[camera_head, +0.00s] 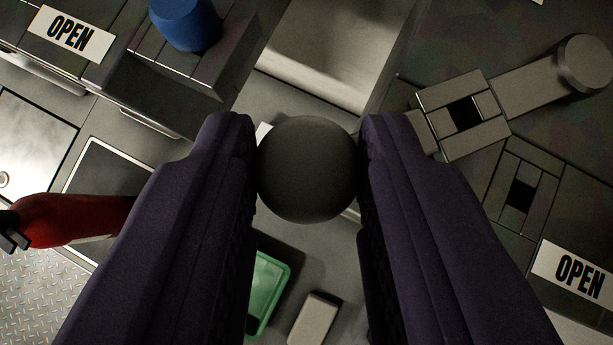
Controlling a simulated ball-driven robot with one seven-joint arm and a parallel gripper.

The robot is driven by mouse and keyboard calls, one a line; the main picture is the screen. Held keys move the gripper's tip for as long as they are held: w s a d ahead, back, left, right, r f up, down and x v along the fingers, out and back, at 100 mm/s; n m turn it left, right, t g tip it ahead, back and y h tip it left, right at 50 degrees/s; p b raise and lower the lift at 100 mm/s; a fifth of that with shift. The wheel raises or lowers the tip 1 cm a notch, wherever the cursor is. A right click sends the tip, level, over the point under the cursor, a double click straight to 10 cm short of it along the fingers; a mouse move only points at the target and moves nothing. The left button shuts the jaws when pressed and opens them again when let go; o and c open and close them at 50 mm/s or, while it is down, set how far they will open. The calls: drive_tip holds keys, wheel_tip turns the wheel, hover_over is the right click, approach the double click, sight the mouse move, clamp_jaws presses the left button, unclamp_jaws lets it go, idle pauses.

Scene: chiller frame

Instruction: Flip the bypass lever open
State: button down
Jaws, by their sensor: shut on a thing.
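My gripper (308,165) is in the middle of the view, its two dark purple fingers closed on a round dark grey ball-shaped knob (307,170). The knob fills the space between the fingertips and touches both. Whatever the knob is fixed to is hidden behind it and the fingers, so I cannot tell the angle of a lever from here. A white sign reading OPEN (71,34) is at the upper left. Another OPEN sign (571,271) is at the lower right.
A blue round knob (186,22) stands at the upper left. A grey arm with a round end (545,80) is at the upper right. A red handle (75,218) is at the left. A green tray (283,262) and a small pale block (315,320) lie below.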

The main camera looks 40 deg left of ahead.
drive_tip(key=d+n+g+y+p, duration=0.2)
drive_tip(key=d+n+g+p, duration=0.1)
drive_tip(key=d+n+p, duration=0.2)
drive_tip(key=shift+s+d+g, duration=0.25)
drive_tip(key=shift+d+g, duration=0.05)
drive_tip(key=shift+d, duration=0.5)
drive_tip(key=c, duration=0.9)
unclamp_jaws()
drive_tip(key=shift+o, duration=0.2)
